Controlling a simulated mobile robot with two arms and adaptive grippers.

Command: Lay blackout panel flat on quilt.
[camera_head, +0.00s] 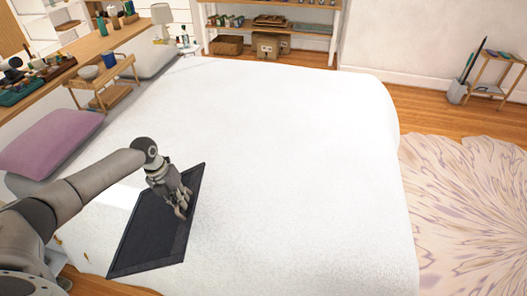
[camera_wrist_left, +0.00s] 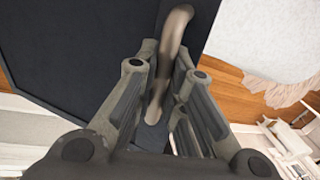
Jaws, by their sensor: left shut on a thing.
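The blackout panel (camera_head: 150,238) is a dark, thin rectangle with a border, over the near left part of the white quilt (camera_head: 270,150). It looks roughly level with the bed, but I cannot tell whether all of it touches the quilt. In the left wrist view the panel (camera_wrist_left: 70,50) fills much of the left side, and a curved, brownish handle (camera_wrist_left: 177,30) runs between my fingers. My left gripper (camera_head: 183,205) is shut on the panel by this handle, at the panel's right side; it also shows in the wrist view (camera_wrist_left: 160,85). My right gripper is out of view.
A purple pillow (camera_head: 50,143) lies at the left of the bed. A small wooden tray stand (camera_head: 103,78) stands beyond it, beside a long cluttered counter (camera_head: 75,50). A patterned rug (camera_head: 465,210) lies on the floor at right. The quilt's middle and right are clear.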

